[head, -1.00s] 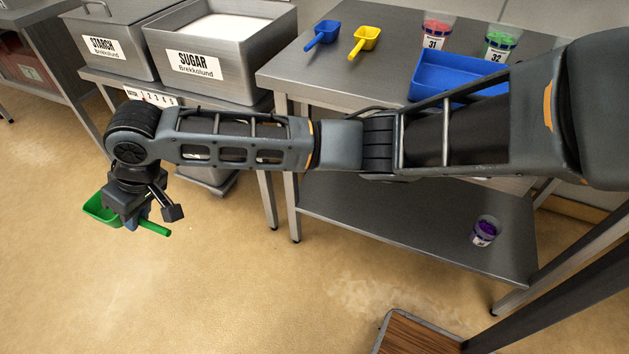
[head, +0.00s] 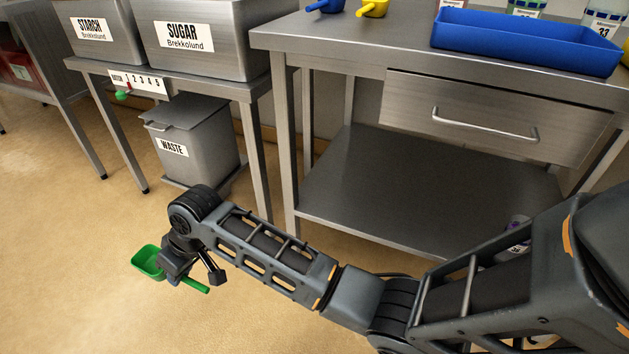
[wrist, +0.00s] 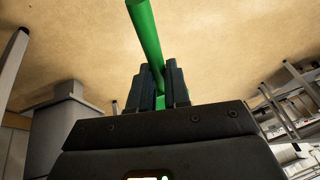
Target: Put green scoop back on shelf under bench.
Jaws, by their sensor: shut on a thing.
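The green scoop (head: 148,262) is held in my gripper (head: 180,273) in the head view, in the air over the floor, left of the bench. Its bowl points left and its handle sticks out to the right. In the wrist view my gripper (wrist: 160,95) is shut on the scoop's green handle (wrist: 146,40). The bench (head: 330,42) stands at the right. Its lower shelf (head: 375,188) is a bare steel board, partly hidden at the right by my arm.
A jar (head: 517,240) stands at the shelf's right, partly behind my arm. A bench leg (head: 290,150) bounds the shelf's left front. A waste bin (head: 195,140) stands left of it. A blue tray (head: 525,42) and other scoops lie on the bench top. The shelf's left and middle are clear.

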